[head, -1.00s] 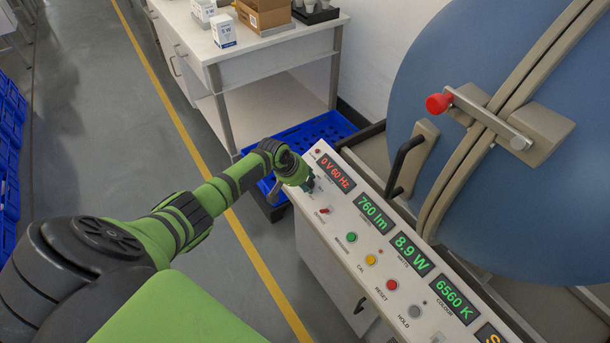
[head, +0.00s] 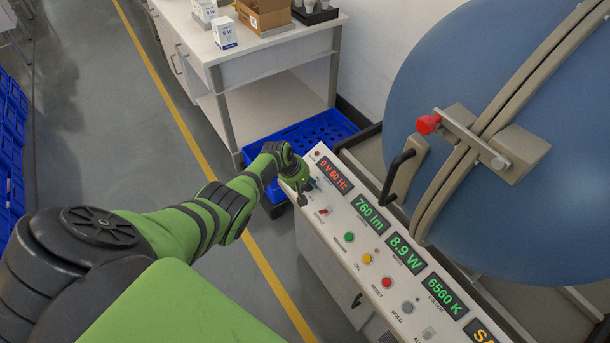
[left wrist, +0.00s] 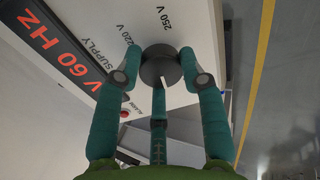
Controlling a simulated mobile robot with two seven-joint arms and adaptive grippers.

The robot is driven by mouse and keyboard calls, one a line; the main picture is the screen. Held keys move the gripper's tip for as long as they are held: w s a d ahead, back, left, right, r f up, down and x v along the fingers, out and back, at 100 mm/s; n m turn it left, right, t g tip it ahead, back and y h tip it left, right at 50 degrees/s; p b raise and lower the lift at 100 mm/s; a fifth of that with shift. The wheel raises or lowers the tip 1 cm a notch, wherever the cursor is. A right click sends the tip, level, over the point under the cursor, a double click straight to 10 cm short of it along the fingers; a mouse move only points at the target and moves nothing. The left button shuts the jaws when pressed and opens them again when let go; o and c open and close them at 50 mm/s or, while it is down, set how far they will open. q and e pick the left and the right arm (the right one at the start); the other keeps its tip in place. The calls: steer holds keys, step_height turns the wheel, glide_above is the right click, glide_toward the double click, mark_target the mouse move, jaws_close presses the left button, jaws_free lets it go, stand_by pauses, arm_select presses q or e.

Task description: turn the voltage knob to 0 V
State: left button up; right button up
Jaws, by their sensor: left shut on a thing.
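The voltage knob (left wrist: 161,66) is a dark round knob on the white panel in the left wrist view. A white pointer mark shows on its lower edge. The printed labels 220 V and 250 V and the word SUPPLY are beside it. My left gripper (left wrist: 160,76) is shut on the knob, with teal fingers on either side and a third finger below. In the head view my left gripper (head: 304,186) is at the far end of the panel and hides most of the knob. The red supply display (head: 333,177) reads 0 V 60 Hz. My right gripper is not in view.
The console (head: 340,262) carries green displays reading 760 lm, 8.9 W and 6560 K, with several coloured buttons. A large blue sphere (head: 450,85) with a red-tipped latch stands behind it. A blue crate (head: 318,137) lies beyond the panel's far end.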

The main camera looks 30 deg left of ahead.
arm_select(q)
steer(key=n, duration=0.4)
steer(key=shift+s+d+f+g, duration=0.2)
steer(key=shift+d+g, duration=0.1)
steer(key=shift+d, duration=0.05)
steer(key=shift+w+n+p, duration=0.1)
steer(key=shift+n+p, duration=0.2)
steer(key=shift+n, duration=1.4)
steer(key=shift+h, duration=0.3)
steer(key=o, duration=1.1)
steer(key=shift+o, duration=0.2)
steer(key=shift+w+r, duration=0.15)
steer(key=shift+a+r, duration=0.15)
steer(key=shift+a, duration=0.15)
steer(key=shift+a+r, duration=0.15)
steer(key=shift+r, duration=0.25)
steer(key=shift+s+r, duration=0.55)
steer(key=shift+r, duration=0.3)
steer(key=v, duration=0.9)
